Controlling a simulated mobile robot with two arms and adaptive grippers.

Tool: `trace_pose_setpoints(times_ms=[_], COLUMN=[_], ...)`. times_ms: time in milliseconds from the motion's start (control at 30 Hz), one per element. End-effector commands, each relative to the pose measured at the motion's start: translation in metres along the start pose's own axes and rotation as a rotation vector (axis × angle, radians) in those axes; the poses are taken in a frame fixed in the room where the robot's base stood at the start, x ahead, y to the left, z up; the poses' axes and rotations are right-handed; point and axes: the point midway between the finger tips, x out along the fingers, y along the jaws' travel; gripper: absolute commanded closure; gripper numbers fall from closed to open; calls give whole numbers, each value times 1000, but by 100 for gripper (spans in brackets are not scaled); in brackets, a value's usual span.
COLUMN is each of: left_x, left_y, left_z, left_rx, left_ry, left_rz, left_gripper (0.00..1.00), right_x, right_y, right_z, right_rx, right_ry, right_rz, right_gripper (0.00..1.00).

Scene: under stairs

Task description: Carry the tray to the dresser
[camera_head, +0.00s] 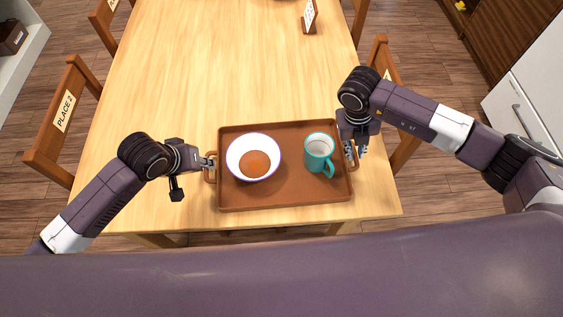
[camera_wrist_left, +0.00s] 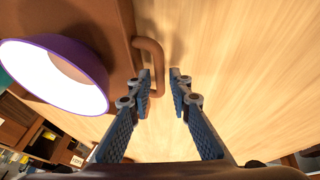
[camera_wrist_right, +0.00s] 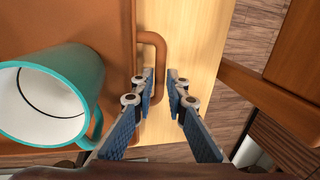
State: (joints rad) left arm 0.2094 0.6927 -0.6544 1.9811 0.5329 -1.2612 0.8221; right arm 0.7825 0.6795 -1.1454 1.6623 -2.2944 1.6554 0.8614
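A brown tray (camera_head: 285,200) lies on the wooden table (camera_head: 220,60) near its front edge, with a handle at each end. A white bowl with a purple rim (camera_head: 240,150) and brown contents stands on its left half. A teal mug (camera_head: 319,158) stands on its right half. My left gripper (camera_head: 209,162) is at the left handle (camera_wrist_left: 158,70); its fingers are apart, with the handle's bar between them. My right gripper (camera_head: 354,152) is at the right handle (camera_wrist_right: 160,62), also with fingers apart around the bar. I cannot identify the dresser in these views.
Chairs stand along the table, including one marked "PLACE 2" (camera_head: 65,112) at left and one at right (camera_head: 407,150). A small sign (camera_head: 309,15) stands at the table's far end. A wooden cabinet (camera_head: 510,35) and a white appliance (camera_head: 535,95) are at right. The table's middle is clear.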

Motion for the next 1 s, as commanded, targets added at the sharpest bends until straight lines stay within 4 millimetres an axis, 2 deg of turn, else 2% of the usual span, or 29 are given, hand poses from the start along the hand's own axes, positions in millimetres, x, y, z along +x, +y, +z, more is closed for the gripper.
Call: trace_pose_setpoints(times_ms=[133, 433, 567, 600, 1000], left_x=[10, 12, 12, 12, 10], left_y=[1, 0, 0, 0, 1], left_z=[0, 0, 0, 0, -2], left_rx=[1, 2, 1, 1, 1], left_ry=[0, 1, 1, 1, 5], left_rz=[1, 1, 1, 1, 2], left_gripper=[81, 81, 95, 99, 100], right_x=[10, 12, 12, 12, 10], right_y=[0, 0, 0, 0, 0], right_z=[-1, 0, 0, 0, 0], right_rx=[-1, -1, -1, -1, 0], right_ry=[2, 1, 1, 0, -2], right_rz=[0, 0, 0, 0, 1], right_gripper=[87, 87, 100, 100, 100])
